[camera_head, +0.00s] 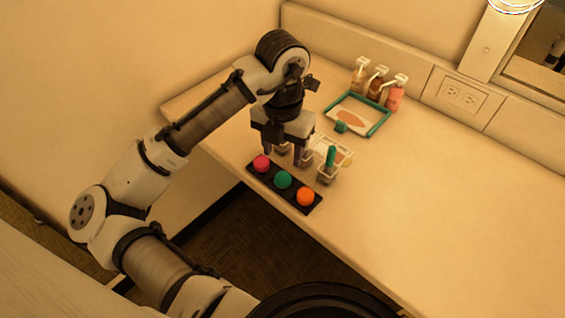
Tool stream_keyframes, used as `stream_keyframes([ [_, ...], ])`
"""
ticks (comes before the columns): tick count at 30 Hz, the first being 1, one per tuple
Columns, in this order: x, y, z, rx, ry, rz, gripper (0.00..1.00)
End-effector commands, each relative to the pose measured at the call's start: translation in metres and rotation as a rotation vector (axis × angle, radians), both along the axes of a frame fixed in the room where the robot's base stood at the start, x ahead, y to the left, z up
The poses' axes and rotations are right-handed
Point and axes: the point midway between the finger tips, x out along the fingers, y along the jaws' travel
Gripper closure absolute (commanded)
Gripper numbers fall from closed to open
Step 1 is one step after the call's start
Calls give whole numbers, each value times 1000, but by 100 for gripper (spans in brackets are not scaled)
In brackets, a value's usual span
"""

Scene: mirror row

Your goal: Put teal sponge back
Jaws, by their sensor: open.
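A long black holder (272,174) lies near the table's front edge with three round pieces in a row. They are a pinkish-red one (262,163), a teal-green one (283,180) in the middle and an orange one (305,196). The teal one looks like the sponge, but at this size I cannot be sure. My gripper (283,154) points down just behind the holder, fingers apart. It appears empty, though a small cup partly shows between and behind the fingers. A smaller teal piece (341,127) sits at the front edge of a teal-rimmed tray (374,131).
A clear cup (326,175) with a green-handled tool (331,155) stands right of my gripper, near a pale card. Several pump bottles (378,84) stand against the back wall behind the tray. The table's right side is clear.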

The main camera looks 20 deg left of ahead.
Motion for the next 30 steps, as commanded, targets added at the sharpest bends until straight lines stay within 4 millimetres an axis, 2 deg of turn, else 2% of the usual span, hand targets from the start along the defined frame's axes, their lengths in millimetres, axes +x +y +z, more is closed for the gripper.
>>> stream_keyframes([
  [1, 1, 1, 12, 5, -1, 2, 48],
  [3, 0, 0, 24, 4, -1, 1, 48],
  [7, 0, 0, 41, 2, 0, 0, 48],
  [17, 1, -1, 50, -4, -6, 3, 48],
  [20, 16, -12, 57, -33, -95, 47, 48],
  [22, 40, -29, 73, -100, -246, 125, 48],
  [23, 53, -39, 85, -148, -330, 174, 48],
  [26, 95, -70, 148, -412, -659, 381, 48],
  [28, 112, -81, 209, -679, -872, 538, 48],
  [29, 114, -82, 236, -806, -952, 600, 48],
  [30, 113, -79, 272, -984, -1044, 676, 48],
])
